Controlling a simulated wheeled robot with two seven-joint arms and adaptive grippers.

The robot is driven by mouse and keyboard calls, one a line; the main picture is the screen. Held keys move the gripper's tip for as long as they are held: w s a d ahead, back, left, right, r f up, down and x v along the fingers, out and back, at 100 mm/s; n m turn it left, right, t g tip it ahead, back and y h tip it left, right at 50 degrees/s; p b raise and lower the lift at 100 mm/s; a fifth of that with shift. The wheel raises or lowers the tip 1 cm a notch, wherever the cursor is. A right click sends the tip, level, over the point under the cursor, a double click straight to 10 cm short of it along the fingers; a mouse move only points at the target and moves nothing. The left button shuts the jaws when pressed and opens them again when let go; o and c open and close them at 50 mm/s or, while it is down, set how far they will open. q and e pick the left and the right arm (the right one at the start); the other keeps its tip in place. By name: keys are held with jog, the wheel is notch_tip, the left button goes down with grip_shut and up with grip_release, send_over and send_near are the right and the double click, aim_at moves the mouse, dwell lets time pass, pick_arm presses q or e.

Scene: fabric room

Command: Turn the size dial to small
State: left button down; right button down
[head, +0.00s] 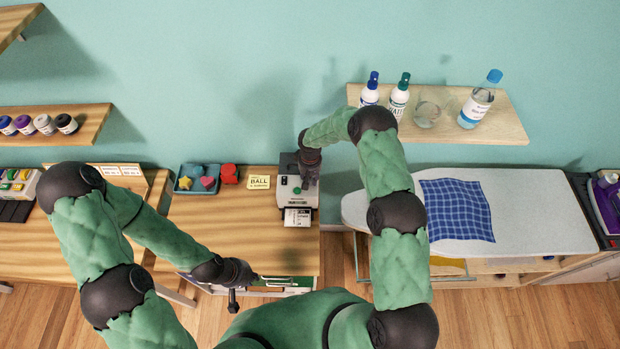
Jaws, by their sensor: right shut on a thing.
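A small grey-and-white machine (287,193) with a green spot stands at the right end of the wooden desk, a printed white label (297,217) at its front. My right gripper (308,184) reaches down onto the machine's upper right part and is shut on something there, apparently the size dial. The dial itself is hidden by the gripper, so its setting cannot be read. My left gripper (240,282) is low by the desk's front edge, apart from the machine. Its fingers are too small and dark to tell open from shut.
A blue tray (187,191) of shaped pieces, a red block (229,174) and a yellow "BALL" card (259,182) lie left of the machine. An ironing board (530,215) with a blue checked cloth (457,210) is right. A shelf (508,124) with bottles is above.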

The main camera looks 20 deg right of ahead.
aim_at(310, 180)
jog(key=n+b, duration=0.3)
jog(key=b, duration=0.1)
jog(key=shift+f+n+b, duration=0.2)
jog(key=shift+n+b, duration=0.1)
jog(key=shift+n, duration=0.1)
jog(key=shift+n+b, duration=0.9)
jog(key=shift+n, duration=0.3)
jog(key=shift+r+n+b, duration=0.1)
jog(key=shift+n+b, duration=0.6)
jog(key=shift+n, duration=0.5)
jog(key=c, duration=0.9)
grip_release()
jog(key=shift+c, duration=0.2)
jog(key=shift+r, duration=0.1)
notch_tip(310, 180, up, 12)
